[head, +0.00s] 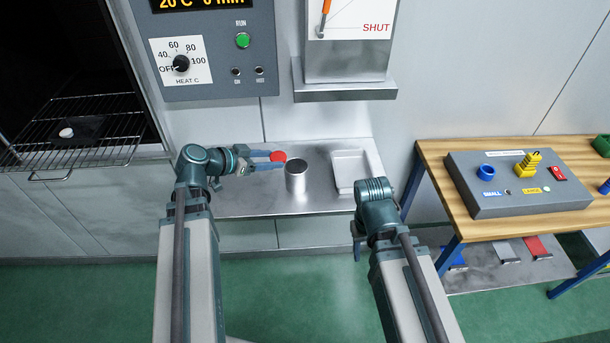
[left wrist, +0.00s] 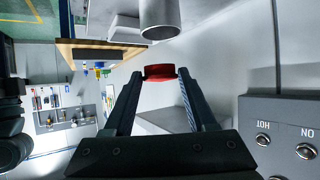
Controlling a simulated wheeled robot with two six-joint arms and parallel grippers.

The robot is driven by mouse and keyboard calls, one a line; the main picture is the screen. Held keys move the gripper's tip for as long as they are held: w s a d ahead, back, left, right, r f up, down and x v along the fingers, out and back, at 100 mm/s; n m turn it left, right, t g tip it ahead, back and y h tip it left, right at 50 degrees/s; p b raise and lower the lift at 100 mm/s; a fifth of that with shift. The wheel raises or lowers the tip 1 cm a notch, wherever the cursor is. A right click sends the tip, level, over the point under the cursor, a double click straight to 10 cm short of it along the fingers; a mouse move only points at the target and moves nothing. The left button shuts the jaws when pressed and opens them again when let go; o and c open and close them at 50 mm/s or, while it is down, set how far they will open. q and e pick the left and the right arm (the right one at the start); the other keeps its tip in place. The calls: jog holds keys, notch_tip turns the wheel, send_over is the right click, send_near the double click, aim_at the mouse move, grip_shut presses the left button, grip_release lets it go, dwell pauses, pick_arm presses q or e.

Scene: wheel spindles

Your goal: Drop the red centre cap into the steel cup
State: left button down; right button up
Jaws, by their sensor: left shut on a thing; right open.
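The red centre cap (head: 278,156) is held between the fingertips of my left gripper (head: 268,158), which is shut on it. The cap (left wrist: 160,72) also shows between the two fingers in the left wrist view. The steel cup (head: 296,178) stands upright on the metal shelf, just right of the cap and a little nearer to me. The cup (left wrist: 159,18) is at the top of the left wrist view, apart from the cap. The inside of the cup is mostly hidden. My right gripper (head: 357,240) is open and empty, in front of the shelf's right end.
A white tray (head: 351,187) lies on the shelf (head: 326,153) right of the cup. A control panel (head: 212,88) and a box with a ledge (head: 345,91) are on the wall above. A wooden bench (head: 433,153) with a grey fixture (head: 485,205) stands at the right.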

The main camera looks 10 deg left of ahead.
pick_arm(q)
jog(key=w+d+r+m+g+h+p, duration=0.1)
jog(key=w+r+m+g+h+p, duration=0.1)
jog(key=w+r+p, duration=0.3)
pick_arm(e)
notch_tip(320, 180, up, 4)
jog(key=b, duration=0.2)
pick_arm(q)
notch_tip(320, 180, down, 7)
jog(key=w+b, duration=0.1)
jog(key=b, duration=0.5)
jog(key=shift+w+d, duration=0.15)
jog(key=shift+d, duration=0.1)
pick_arm(e)
notch_tip(320, 180, down, 6)
jog(key=shift+a+r, duration=0.1)
pick_arm(q)
jog(key=shift+r, duration=0.15)
jog(key=shift+c, duration=0.6)
grip_release()
jog(key=shift+r, duration=0.1)
pick_arm(e)
jog(key=shift+r, duration=0.1)
